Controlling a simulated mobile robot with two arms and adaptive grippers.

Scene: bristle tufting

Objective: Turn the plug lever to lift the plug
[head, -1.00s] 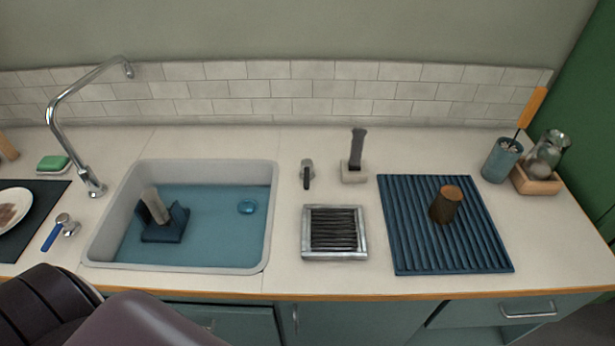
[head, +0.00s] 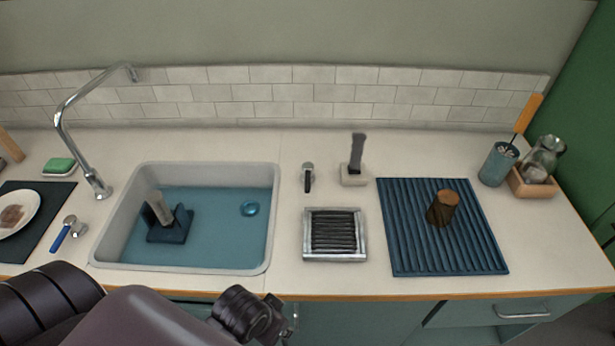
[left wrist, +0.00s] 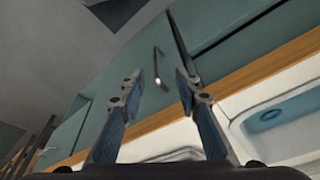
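The plug (head: 249,208), a blue disc, sits in the water of the sink (head: 275,220); it also shows in the left wrist view (left wrist: 270,115). A small lever with a dark handle (head: 307,178) stands on the counter right of the sink. Another lever with a blue handle (head: 62,236) and chrome body is left of the sink; I cannot tell by sight which one works the plug. My left gripper (left wrist: 160,88) is open and empty in front of the cabinet doors, apart from both levers. Its fingers are below the head view. My right gripper is not in view.
A dish brush on a blue stand (head: 168,228) is in the sink. The chrome tap (head: 62,130) arches at the back left. A metal grid tray (head: 335,255), a brush in a holder (head: 355,165) and a blue ribbed mat (head: 480,250) stand to the right.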

